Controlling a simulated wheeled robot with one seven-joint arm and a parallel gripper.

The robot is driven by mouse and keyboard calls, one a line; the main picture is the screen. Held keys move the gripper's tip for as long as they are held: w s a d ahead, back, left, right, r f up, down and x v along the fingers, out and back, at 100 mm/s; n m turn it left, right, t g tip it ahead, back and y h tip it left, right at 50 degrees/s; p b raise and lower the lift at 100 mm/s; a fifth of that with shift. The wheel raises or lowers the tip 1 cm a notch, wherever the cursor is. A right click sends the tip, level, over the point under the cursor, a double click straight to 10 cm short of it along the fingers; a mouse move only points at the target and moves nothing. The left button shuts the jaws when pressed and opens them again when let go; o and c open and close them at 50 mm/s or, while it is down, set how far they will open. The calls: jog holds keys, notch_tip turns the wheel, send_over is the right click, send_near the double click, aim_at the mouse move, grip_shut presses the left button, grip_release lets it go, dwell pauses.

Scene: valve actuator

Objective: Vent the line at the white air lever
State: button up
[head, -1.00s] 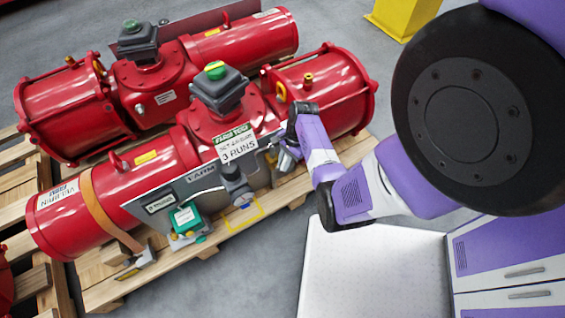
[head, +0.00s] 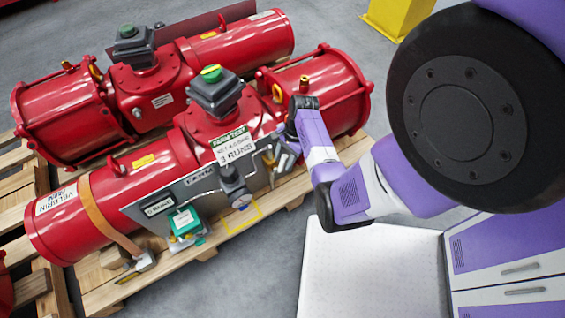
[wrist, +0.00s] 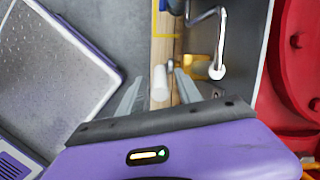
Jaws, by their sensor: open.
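A short white cylinder (wrist: 159,83), which looks like the grip of the white air lever, stands between the two grey fingers of my gripper (wrist: 160,88) in the wrist view. My gripper is open around it, and I cannot tell whether either finger touches it. To its right, a bent metal rod (wrist: 222,40) with a white rounded end hangs in front of the grey panel. In the head view my gripper (head: 284,161) is at the right end of the grey panel (head: 150,190), and the white cylinder cannot be made out there.
Two red actuators (head: 215,125) lie on wooden pallets (head: 105,290). A green-and-white box (head: 184,222) and a dark regulator (head: 234,185) sit on the panel's front. A white-topped cabinet (head: 375,275) stands at the right. A yellow block (head: 398,15) is behind.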

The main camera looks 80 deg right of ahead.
jog(key=shift+p+v, duration=0.4)
jog(key=shift+v, duration=2)
jog(key=shift+c, duration=0.4)
